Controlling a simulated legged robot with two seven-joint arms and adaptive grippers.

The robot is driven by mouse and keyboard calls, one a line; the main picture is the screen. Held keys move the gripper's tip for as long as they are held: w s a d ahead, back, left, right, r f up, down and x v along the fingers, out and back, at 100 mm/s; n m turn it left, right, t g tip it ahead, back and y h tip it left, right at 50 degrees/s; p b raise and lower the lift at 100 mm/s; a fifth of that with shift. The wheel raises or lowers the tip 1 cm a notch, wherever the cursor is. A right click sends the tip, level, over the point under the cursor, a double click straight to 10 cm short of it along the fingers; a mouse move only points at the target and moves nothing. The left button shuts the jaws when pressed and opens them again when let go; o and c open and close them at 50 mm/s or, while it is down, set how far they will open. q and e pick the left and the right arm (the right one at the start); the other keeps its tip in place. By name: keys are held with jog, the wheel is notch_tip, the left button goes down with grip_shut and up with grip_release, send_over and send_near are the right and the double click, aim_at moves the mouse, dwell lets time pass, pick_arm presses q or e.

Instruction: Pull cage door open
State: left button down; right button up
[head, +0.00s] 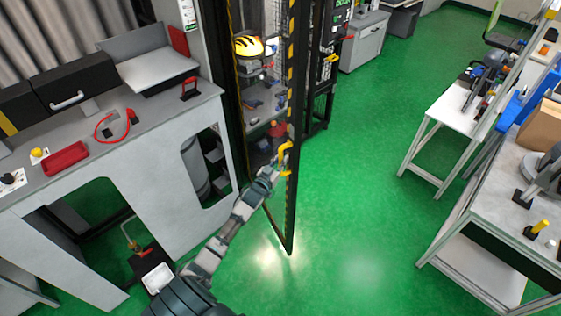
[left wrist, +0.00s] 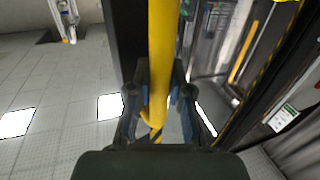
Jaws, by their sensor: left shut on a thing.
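The cage door (head: 291,190) is a tall dark frame with yellow-black stripes. It stands swung out from the cage, with a gap between it and the cage's dark post on the left. Its yellow handle (head: 285,152) is on the door's edge. My left gripper (head: 279,165) is at the handle. In the left wrist view the yellow handle (left wrist: 162,60) runs upright between the two fingers of my left gripper (left wrist: 160,100), which is shut on it. My right gripper is in neither view.
Inside the cage are shelves with a yellow helmet (head: 249,46). A grey workbench (head: 100,135) with a red tray (head: 65,158) stands at the left. White tables (head: 446,115) stand at the right. The green floor (head: 365,190) between is clear.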

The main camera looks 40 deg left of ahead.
pick_arm(q)
jog(key=c, duration=1.1)
grip_release()
jog(key=shift+f, duration=0.1)
jog(key=shift+o, duration=0.2)
jog(key=shift+a, duration=0.1)
jog(key=shift+s, duration=0.2)
jog(key=s+d, duration=0.1)
jog(key=s, duration=1)
jog(key=shift+s+d, duration=0.2)
jog(key=shift+d, duration=0.15)
